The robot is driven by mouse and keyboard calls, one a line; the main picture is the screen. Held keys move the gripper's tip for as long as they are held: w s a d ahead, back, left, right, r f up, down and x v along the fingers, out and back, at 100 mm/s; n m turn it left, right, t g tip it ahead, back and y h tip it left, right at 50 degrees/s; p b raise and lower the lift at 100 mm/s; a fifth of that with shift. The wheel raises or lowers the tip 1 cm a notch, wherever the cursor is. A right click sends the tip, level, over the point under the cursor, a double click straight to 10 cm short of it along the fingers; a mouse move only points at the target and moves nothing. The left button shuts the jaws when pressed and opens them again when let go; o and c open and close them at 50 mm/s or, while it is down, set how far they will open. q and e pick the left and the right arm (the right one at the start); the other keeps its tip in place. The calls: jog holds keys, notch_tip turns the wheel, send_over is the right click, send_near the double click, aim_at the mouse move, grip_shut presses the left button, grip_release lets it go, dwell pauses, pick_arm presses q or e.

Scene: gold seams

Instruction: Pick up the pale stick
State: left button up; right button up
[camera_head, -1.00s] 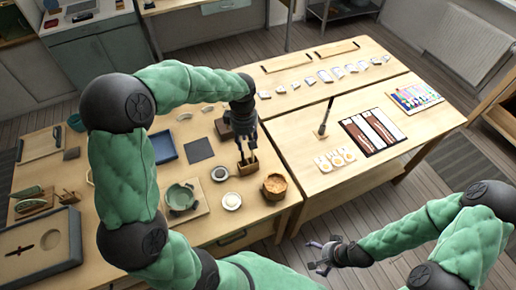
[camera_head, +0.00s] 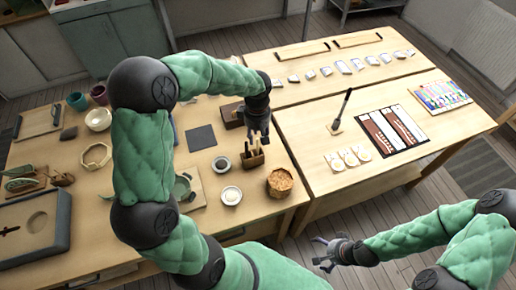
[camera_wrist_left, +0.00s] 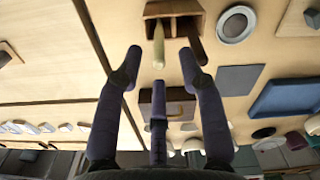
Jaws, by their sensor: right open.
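The pale stick (camera_wrist_left: 158,46) stands in a small wooden holder (camera_wrist_left: 174,9) with a darker reddish-brown stick (camera_wrist_left: 195,45) beside it. In the head view the holder (camera_head: 252,160) is near the right edge of the left table, with stick tops showing above it. My left gripper (camera_head: 258,138) is open just above the holder. In the left wrist view its spread fingers (camera_wrist_left: 161,62) appear on either side of the pale stick, which looks untouched. My right gripper (camera_head: 328,255) is open and empty, low in front of the right table.
A woven basket (camera_head: 280,182), a white dish (camera_head: 231,195) and a small round dish (camera_head: 221,164) stand near the holder. On the right table, a brush (camera_head: 342,111) stands upright and white cards (camera_head: 347,158) lie in front.

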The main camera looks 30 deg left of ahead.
aim_at(258, 153)
pick_arm(q)
jog(key=shift+d+f+b, duration=0.1)
jog(key=shift+f+b, duration=0.65)
jog(key=shift+f, duration=2.5)
grip_shut()
